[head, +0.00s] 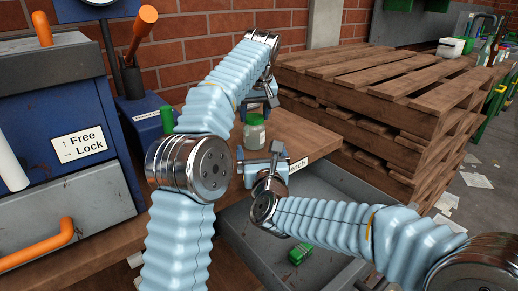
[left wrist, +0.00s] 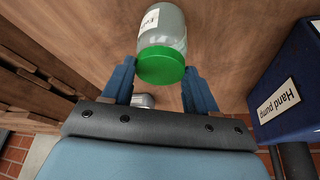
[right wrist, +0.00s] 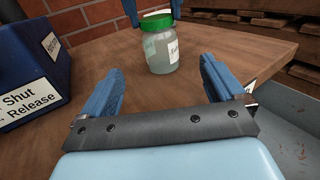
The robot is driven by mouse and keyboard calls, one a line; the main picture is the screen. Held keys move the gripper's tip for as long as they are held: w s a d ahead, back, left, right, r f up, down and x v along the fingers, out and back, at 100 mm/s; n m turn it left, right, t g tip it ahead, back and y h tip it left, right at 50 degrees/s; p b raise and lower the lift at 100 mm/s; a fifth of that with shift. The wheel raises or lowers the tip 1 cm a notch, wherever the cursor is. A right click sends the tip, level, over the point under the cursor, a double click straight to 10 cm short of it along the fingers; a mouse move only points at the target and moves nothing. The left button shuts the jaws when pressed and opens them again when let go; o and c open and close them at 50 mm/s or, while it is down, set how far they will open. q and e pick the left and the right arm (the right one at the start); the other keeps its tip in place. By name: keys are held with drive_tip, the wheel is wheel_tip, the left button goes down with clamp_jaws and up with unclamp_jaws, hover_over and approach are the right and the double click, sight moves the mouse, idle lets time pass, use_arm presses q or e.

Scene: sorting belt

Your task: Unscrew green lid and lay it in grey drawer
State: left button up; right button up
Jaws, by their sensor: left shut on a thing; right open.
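A glass jar (head: 254,135) with a green lid (head: 254,119) stands upright on the wooden bench. My left gripper (head: 257,104) comes from above and is shut on the green lid, which sits on the jar's mouth. The left wrist view shows the lid (left wrist: 161,65) between the fingers. My right gripper (head: 264,165) is open and empty, in front of the jar near the bench edge. In the right wrist view the jar (right wrist: 161,52) lies beyond its open fingers. The grey drawer (head: 334,203) is pulled open below the bench.
A green object (head: 300,253) lies in the drawer. A blue box with a Free/Lock label (head: 78,145) and an orange-handled hand pump (head: 144,112) stand left. Stacked wooden pallets (head: 385,85) stand right, and a brick wall is behind.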

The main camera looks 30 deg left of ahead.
sight(257, 134)
drive_tip(key=x, duration=1.1)
drive_tip(key=shift+w+a, duration=0.2)
drive_tip(key=shift+a, duration=0.1)
drive_tip(key=c, duration=1.4)
use_arm(q)
drive_tip(key=o, duration=0.5)
use_arm(e)
drive_tip(key=shift+c, duration=1.1)
use_arm(q)
drive_tip(key=c, duration=0.8)
drive_tip(key=n+g+y, duration=0.1)
drive_tip(key=n, duration=0.3)
drive_tip(key=shift+w+n, duration=0.15)
drive_tip(key=shift+n, duration=0.25)
use_arm(e)
drive_tip(key=shift+w, duration=0.1)
use_arm(q)
drive_tip(key=shift+s+n+g, duration=0.2)
drive_tip(key=shift+n+g, duration=0.2)
drive_tip(key=shift+n, duration=0.1)
use_arm(e)
drive_tip(key=shift+d, duration=0.1)
